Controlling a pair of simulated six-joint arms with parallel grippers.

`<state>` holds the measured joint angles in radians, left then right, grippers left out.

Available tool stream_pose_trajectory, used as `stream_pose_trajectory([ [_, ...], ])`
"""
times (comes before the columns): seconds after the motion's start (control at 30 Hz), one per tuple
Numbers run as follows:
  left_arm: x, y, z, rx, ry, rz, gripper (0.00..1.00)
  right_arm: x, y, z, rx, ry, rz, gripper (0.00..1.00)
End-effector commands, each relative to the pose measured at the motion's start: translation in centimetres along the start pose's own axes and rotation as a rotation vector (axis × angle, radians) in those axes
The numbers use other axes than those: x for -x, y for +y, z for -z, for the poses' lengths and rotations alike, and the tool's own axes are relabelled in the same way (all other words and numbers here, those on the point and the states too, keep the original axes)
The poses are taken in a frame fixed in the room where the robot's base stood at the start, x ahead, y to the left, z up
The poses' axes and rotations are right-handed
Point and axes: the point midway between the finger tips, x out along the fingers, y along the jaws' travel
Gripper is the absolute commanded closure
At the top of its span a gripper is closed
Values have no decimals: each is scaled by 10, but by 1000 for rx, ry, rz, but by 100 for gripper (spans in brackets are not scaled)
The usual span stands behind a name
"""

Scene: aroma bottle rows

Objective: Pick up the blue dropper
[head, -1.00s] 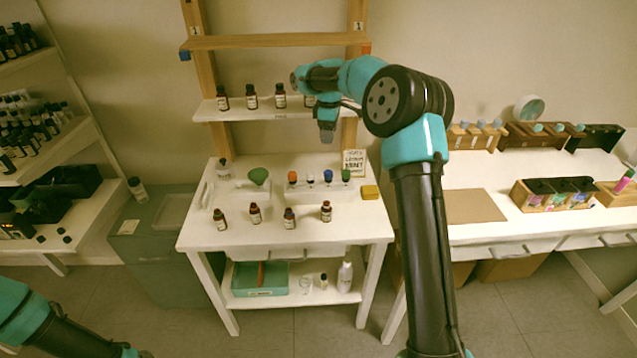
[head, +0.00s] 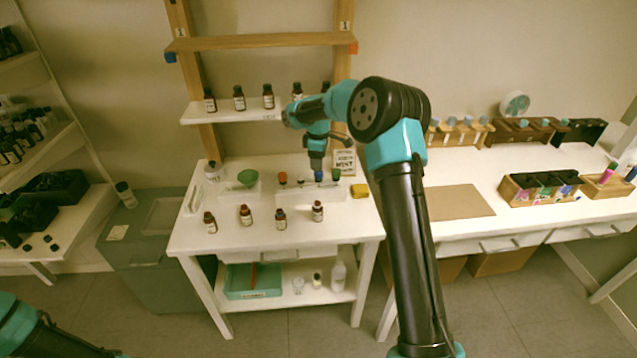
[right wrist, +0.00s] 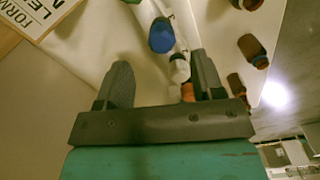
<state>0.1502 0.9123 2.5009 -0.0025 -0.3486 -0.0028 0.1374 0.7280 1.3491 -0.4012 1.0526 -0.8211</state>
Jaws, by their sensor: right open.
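The blue dropper (right wrist: 162,36) stands in the white dropper rack on the table, its rounded blue cap seen from above in the right wrist view. In the head view its cap (head: 318,176) shows just under my right gripper (head: 317,166). My right gripper (right wrist: 163,80) is open, with its two fingers apart. The blue cap is ahead of the fingertips in the wrist view, and nothing is held. A white dropper (right wrist: 180,68) and an orange-red dropper (right wrist: 188,91) appear between the fingers. The rack and lower stems are partly hidden. Only part of my left arm shows at lower left.
A green dropper (head: 336,174) stands right of the blue one. Several brown bottles, one here (head: 280,219), stand in front of the rack. A shelf (head: 235,116) with bottles is above.

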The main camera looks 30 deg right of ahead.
Motion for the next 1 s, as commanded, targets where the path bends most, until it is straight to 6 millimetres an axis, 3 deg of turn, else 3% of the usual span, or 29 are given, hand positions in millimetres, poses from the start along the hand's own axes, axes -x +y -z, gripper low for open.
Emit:
stream_pose_trajectory([
  [0.17, 0, 0, 0, 0, 0, 0, 57, -17, 0, 0, 0, 0, -1, 38],
  [0.57, 0, 0, 0, 0, 0, 0, 57, -21, 0, 0, 0, 0, 0, 38],
  [1.0, 0, 0, 0, 0, 0, 0, 57, -69, -2, -2, 0, 0, 0, 38],
])
